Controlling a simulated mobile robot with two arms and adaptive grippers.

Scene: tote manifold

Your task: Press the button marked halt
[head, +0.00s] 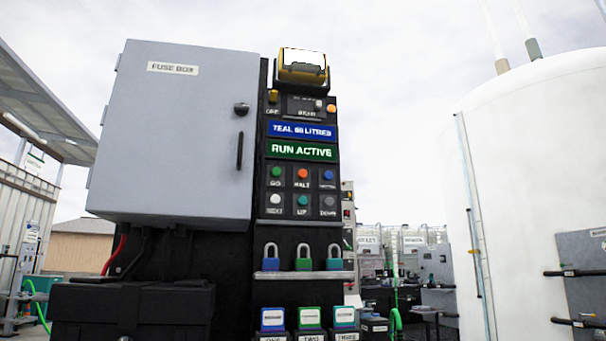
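The button marked HALT (302,173) is a small orange round button in the top row of a black control panel (290,187). Its label is just below it. A green button marked GO (276,171) is to its left and a blue button (328,175) to its right. The lower row has a white button (275,199), a teal button marked UP (303,200) and a grey button marked DOWN (328,202). A green display (302,151) above reads RUN ACTIVE. Neither of my grippers is in view.
A grey fuse box (180,130) with a black handle stands left of the panel. A shelf (300,275) below holds three padlocks, with labelled blocks (310,319) beneath. A large white tank (540,180) stands at right. A black case (130,310) is at lower left.

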